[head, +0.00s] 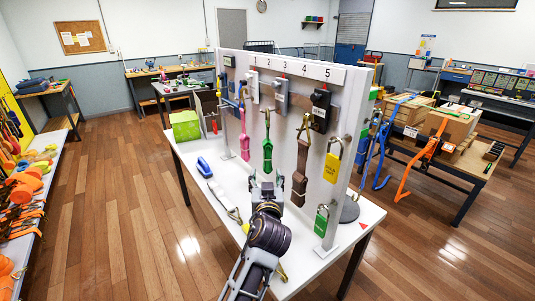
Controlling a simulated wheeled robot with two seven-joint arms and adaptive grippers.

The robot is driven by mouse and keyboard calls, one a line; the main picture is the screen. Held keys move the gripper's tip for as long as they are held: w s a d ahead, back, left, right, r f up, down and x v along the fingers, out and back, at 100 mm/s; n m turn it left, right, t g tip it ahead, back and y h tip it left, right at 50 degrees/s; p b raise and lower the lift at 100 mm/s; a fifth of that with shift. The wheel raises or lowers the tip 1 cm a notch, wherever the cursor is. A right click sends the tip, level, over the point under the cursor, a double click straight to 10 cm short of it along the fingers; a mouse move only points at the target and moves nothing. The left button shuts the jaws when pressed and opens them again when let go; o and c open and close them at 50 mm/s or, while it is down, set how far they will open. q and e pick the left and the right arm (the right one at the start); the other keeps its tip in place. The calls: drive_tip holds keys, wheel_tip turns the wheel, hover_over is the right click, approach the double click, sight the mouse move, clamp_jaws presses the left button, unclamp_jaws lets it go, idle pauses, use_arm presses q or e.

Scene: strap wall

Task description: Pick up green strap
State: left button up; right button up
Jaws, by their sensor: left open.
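The green strap (267,152) hangs from a hook on the white numbered panel (290,68), near the panel's middle. It hangs as a narrow folded bundle. My left gripper (266,181) is open, with its fingertips close to the strap's lower end in the picture. I cannot tell whether it touches the strap. No strap is seen held between the fingers. My right gripper is not in view.
A brown strap (301,165) hangs to the right and a pink strap (244,146) to the left. A yellow padlock tag (332,168) and a green one (321,222) are at the panel's right end. A blue-handled strap (204,167) lies on the white table (348,238).

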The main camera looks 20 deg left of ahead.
sight(268, 151)
use_arm(q)
drive_tip(key=r, duration=0.2)
drive_tip(key=d, duration=0.1)
drive_tip(key=shift+w+r+t, duration=0.25)
drive_tip(key=shift+r+t, duration=0.15)
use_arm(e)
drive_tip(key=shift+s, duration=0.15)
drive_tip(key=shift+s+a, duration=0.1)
use_arm(q)
drive_tip(key=shift+a, duration=0.1)
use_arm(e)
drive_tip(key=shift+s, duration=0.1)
use_arm(q)
drive_tip(key=shift+p+x, duration=0.7)
drive_tip(key=shift+x, duration=3.6)
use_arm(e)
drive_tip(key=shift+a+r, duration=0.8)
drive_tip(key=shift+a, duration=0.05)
use_arm(q)
drive_tip(key=shift+w+a, duration=0.1)
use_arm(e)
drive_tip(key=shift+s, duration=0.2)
